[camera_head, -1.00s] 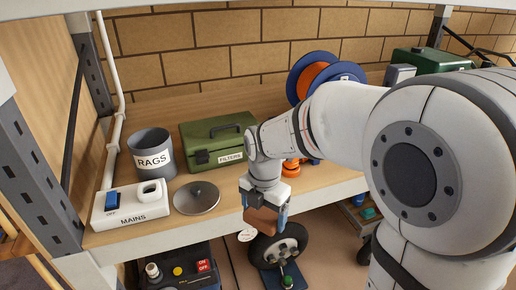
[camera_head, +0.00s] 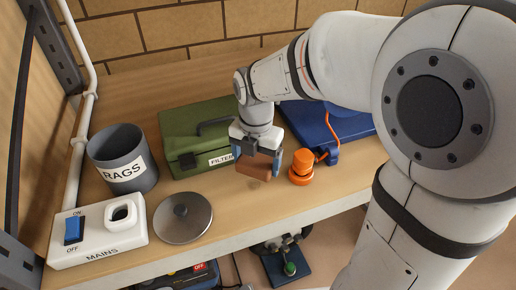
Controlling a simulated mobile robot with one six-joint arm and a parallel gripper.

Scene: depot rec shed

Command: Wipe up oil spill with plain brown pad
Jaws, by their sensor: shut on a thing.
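My gripper (camera_head: 259,153) is shut on the plain brown pad (camera_head: 252,170), a small brown block shape between its fingers. It is over the wooden shelf, just in front of the green FILTERS box and left of an orange fitting. I cannot tell whether the pad touches the shelf. A small darker patch (camera_head: 254,184) shows on the wood just below the pad; I cannot tell whether it is oil or shadow.
The green FILTERS box (camera_head: 190,125) is behind left, the orange fitting (camera_head: 302,168) and blue case (camera_head: 325,125) to the right. The RAGS bin (camera_head: 117,150), round metal lid (camera_head: 183,217) and MAINS switch box (camera_head: 98,235) stand left. Bare shelf (camera_head: 240,207) lies in front.

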